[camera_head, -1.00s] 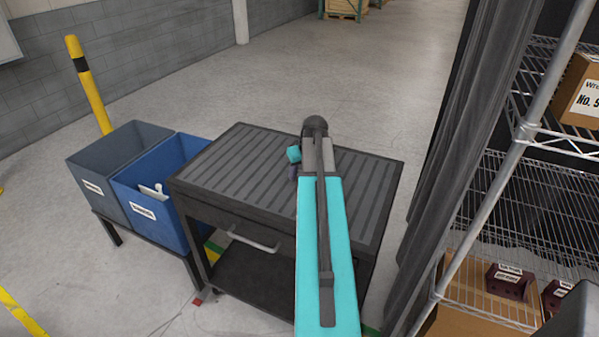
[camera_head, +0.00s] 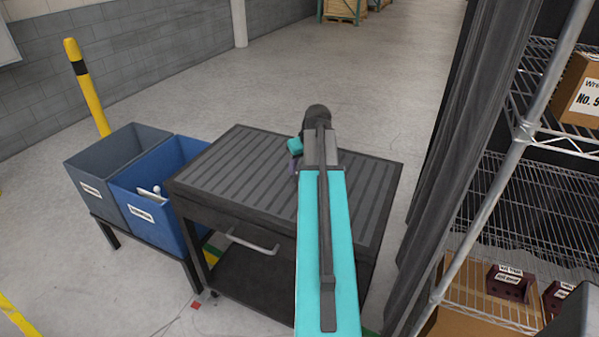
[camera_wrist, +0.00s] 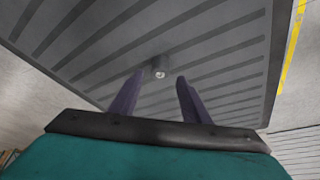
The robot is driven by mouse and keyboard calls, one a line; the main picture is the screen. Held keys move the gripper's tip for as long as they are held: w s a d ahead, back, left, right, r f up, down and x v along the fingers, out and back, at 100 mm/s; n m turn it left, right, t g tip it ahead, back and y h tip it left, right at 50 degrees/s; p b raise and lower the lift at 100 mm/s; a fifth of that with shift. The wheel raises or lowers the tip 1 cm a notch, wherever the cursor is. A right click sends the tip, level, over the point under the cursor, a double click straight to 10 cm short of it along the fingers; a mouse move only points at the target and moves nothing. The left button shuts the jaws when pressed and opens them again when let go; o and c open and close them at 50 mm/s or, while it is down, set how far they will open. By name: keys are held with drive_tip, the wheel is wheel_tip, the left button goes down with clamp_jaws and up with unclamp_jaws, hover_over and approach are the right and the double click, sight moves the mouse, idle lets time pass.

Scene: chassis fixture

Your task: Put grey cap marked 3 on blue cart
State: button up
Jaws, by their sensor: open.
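A small grey round piece (camera_wrist: 160,70) with a light spot at its end sits on the ribbed top of a dark grey cart (camera_wrist: 215,40). I cannot read any mark on it. In the wrist view my gripper (camera_wrist: 160,80) is open, with its two purple fingers apart and the grey piece just beyond and between their tips. Nothing is held. In the head view the same cart (camera_head: 240,165) stands in the middle, and my arm hides part of its top and the grey piece. The cart looks dark grey, not blue.
A grey bin (camera_head: 100,170) and a blue bin (camera_head: 150,225) with white items stand left of the cart. A yellow post (camera_head: 85,85) is behind them. A dark curtain (camera_head: 440,150) and wire shelving (camera_head: 500,200) with boxes are at the right. Most of the cart top is clear.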

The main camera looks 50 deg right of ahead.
drive_tip(key=b+v, duration=0.1)
drive_tip(key=v, duration=0.6)
drive_tip(key=shift+r, duration=0.2)
drive_tip(key=shift+s, duration=0.1)
idle(0.5)
